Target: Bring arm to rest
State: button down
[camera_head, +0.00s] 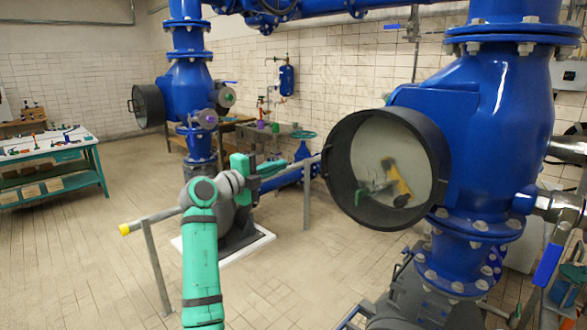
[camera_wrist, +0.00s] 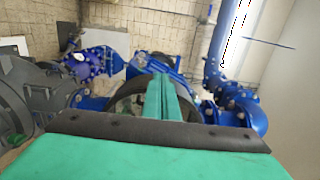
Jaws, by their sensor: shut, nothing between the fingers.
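My green and grey arm (camera_head: 202,255) rises from the bottom of the head view and bends at its upper joint towards the right. My gripper (camera_head: 280,164) is at its end, raised in the air in front of the blue pipework and pointing right. In the wrist view my gripper (camera_wrist: 168,98) shows as two green fingers side by side, shut with nothing between them. The fingertips overlap the blue pipework behind them in that view. I see no contact with it, though the distance is hard to tell.
A large blue valve body (camera_head: 490,120) with a dark round-rimmed port (camera_head: 340,165) stands close on the right. A grey rail (camera_head: 160,214) with a yellow end runs behind my arm. A workbench (camera_head: 45,148) with small items stands far left. Tiled floor (camera_head: 85,250) lies open at left.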

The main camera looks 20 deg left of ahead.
jog(key=a, duration=0.3)
jog(key=shift+s+a, duration=0.25)
jog(key=shift+s, duration=0.15)
